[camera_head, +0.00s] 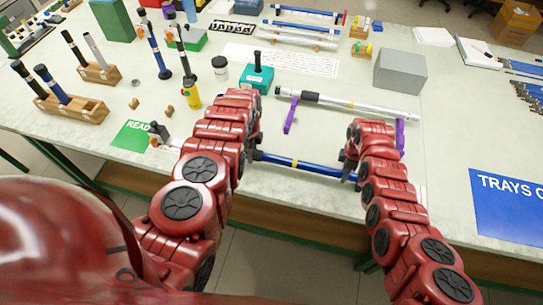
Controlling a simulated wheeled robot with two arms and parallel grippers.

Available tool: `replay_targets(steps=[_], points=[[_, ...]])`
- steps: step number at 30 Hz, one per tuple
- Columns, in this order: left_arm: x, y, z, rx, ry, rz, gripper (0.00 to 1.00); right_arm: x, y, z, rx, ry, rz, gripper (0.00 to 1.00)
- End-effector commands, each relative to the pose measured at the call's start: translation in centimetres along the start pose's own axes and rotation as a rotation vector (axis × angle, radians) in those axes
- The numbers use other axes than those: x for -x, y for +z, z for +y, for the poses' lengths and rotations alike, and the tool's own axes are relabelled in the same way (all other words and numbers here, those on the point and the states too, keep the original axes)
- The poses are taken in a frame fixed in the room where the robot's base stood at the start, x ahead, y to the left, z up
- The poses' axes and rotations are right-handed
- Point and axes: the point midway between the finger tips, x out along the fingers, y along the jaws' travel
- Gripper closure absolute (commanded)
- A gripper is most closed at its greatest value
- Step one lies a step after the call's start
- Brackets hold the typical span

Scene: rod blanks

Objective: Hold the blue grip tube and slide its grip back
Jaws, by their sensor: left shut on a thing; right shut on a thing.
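The blue grip tube (312,167) lies level near the table's front edge, between my two grippers. It has a narrow yellow band left of its middle. A dark part shows at its left end, beside my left gripper (254,154). My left gripper is shut on that left end, mostly hidden behind my own red arm. My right gripper (349,171) is shut on the tube's right end. The arm links hide both fingertips in part, so how much of the dark grip is covered cannot be told.
A silver tube (365,106) with a black grip rests on purple stands (291,115) just behind. A grey box (400,70), a teal block (257,75) and a yellow bottle (192,93) stand further back.

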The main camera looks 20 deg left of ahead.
Motion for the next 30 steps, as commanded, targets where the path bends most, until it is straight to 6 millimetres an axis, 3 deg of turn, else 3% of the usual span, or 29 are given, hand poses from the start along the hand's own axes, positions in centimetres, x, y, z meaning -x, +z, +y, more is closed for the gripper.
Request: replay_targets(steps=[4, 14, 15, 19, 30], points=[[0.0, 2.1, 0.0, 0.003, -0.003, -0.001, 1.00, 0.0, 0.1, 0.0, -0.001, -0.001, -0.002, 1.00], [0.0, 2.6, 0.0, 0.001, -0.003, -0.002, 1.00, 0.0, 0.2, 0.0, -0.001, -0.001, -0.004, 1.00], [0.0, 2.6, 0.0, 0.001, -0.003, -0.002, 0.44, 0.0, 0.3, 0.0, -0.002, -0.001, -0.004, 1.00], [0.0, 2.5, 0.0, 0.001, -0.003, -0.002, 0.21, 0.0, 0.2, 0.0, -0.002, -0.001, -0.003, 1.00], [0.1, 2.4, 0.0, 0.000, -0.001, 0.000, 0.18, 0.0, 0.1, 0.0, -0.001, 0.000, -0.001, 1.00]])
